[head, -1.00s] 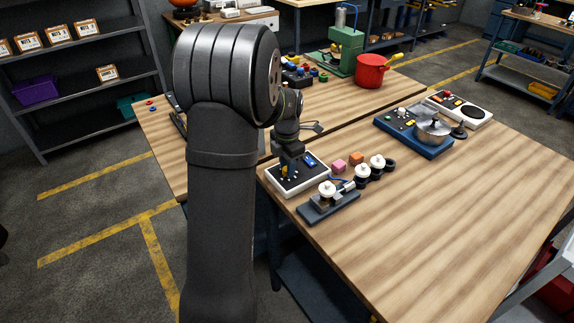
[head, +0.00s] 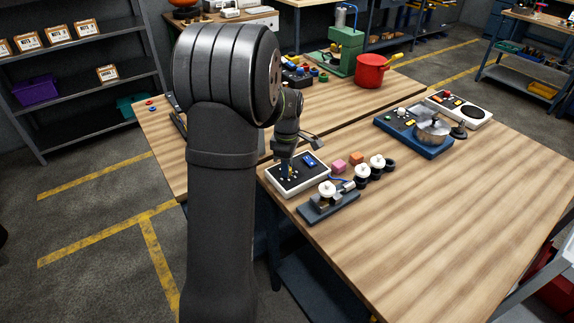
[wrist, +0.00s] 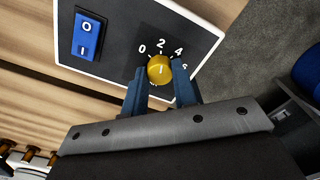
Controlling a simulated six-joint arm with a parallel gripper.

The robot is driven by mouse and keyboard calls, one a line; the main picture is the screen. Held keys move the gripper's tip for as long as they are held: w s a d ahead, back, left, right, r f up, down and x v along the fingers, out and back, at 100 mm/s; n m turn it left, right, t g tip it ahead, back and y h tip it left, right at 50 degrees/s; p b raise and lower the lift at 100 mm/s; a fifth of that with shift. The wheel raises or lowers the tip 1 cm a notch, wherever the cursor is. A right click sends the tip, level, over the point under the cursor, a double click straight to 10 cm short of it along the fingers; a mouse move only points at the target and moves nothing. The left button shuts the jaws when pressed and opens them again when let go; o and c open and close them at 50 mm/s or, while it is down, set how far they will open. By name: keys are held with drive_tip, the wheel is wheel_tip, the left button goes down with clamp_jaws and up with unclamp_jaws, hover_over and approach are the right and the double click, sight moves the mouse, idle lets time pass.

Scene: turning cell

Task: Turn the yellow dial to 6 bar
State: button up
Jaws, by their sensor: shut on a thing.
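The yellow dial (wrist: 160,68) sits on the dark face of a white-edged control panel (wrist: 122,60). The marks 0, 2 and 4 show around it, and a further mark at right is partly covered by a finger. A short pale line on the dial points roughly toward 2. My gripper (wrist: 159,82) is shut on the dial, with one blue-grey finger on each side. In the head view, my gripper (head: 287,165) reaches down to the panel (head: 318,181) and largely hides the dial.
A blue rocker switch (wrist: 88,34) is on the panel, left of the dial. In the head view, a grey fixture (head: 315,210) with white round parts stands close in front, and pink and orange blocks (head: 339,166) lie to the right.

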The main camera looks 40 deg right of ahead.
drive_tip(key=m, duration=0.4)
drive_tip(key=shift+m, duration=0.3)
drive_tip(key=m, duration=0.3)
drive_tip(key=shift+m, duration=0.3)
drive_tip(key=m, duration=0.8)
drive_tip(key=shift+m, duration=0.3)
drive_tip(key=o, duration=1)
wheel_tip(320, 180, up, 18)
drive_tip(key=shift+f, duration=0.25)
